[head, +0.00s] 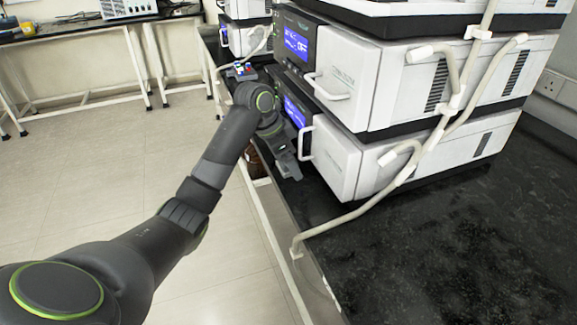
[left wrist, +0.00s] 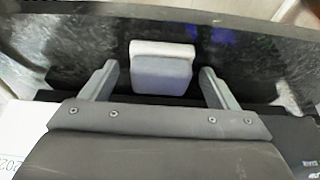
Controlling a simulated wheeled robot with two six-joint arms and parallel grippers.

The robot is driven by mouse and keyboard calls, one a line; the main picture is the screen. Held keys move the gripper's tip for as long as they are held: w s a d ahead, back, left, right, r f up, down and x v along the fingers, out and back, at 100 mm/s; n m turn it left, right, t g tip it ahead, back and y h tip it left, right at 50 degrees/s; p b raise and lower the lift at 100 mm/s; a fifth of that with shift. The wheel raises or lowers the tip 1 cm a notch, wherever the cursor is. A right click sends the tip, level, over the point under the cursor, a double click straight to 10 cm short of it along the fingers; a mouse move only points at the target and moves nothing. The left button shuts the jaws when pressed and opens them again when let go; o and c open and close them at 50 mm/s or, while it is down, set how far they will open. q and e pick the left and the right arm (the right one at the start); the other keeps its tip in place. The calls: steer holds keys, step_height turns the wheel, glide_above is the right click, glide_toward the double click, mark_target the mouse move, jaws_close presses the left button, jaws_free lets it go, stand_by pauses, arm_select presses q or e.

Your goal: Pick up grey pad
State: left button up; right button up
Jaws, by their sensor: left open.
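The grey pad (left wrist: 162,72) is a small light block with rounded corners in the left wrist view. It lies on the black speckled bench top. My left gripper (left wrist: 159,70) is open, with one finger on each side of the pad and a gap on both sides. In the head view my left gripper (head: 287,166) is low at the bench edge, in front of the lower white instrument. I cannot make out the pad in the head view. My right gripper is not in view.
Stacked white instruments (head: 340,165) with protruding handles and pale tubing (head: 350,215) stand right beside my left gripper. A small item with red and blue parts (head: 243,71) sits farther back. The black bench (head: 440,255) is clear at the front right.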

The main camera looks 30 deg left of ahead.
arm_select(q)
steer(key=shift+c, duration=0.3)
steer(key=c, duration=1)
steer(key=shift+r, duration=0.1)
